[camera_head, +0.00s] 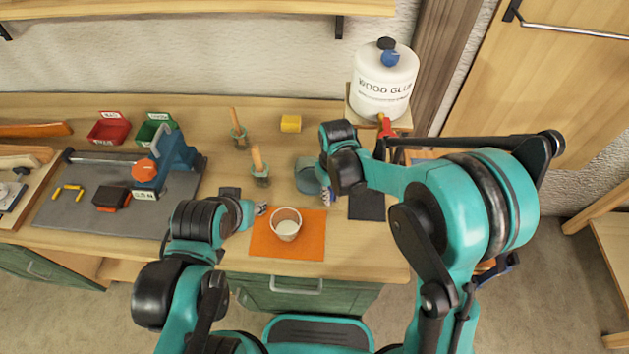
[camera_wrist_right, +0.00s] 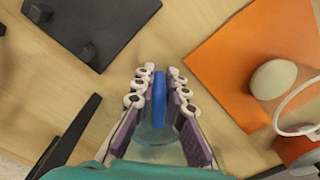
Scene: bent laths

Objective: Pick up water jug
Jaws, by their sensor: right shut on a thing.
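The water jug (camera_head: 307,178) is a grey-blue see-through vessel on the bench, partly hidden behind my right arm in the head view. Its blue handle (camera_wrist_right: 159,102) stands between the fingers of my right gripper (camera_wrist_right: 158,82) in the right wrist view. My right gripper (camera_head: 328,194) is shut on this handle. Whether the jug is clear of the bench cannot be told. My left gripper (camera_head: 261,209) is beside a pale cup (camera_head: 286,229) on an orange mat (camera_head: 262,247); its fingers are too small to read.
A dark pad (camera_head: 367,207) lies right of the jug. A glue jug (camera_head: 383,84) is at the back right. A clamp (camera_head: 172,160) and tools crowd the left.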

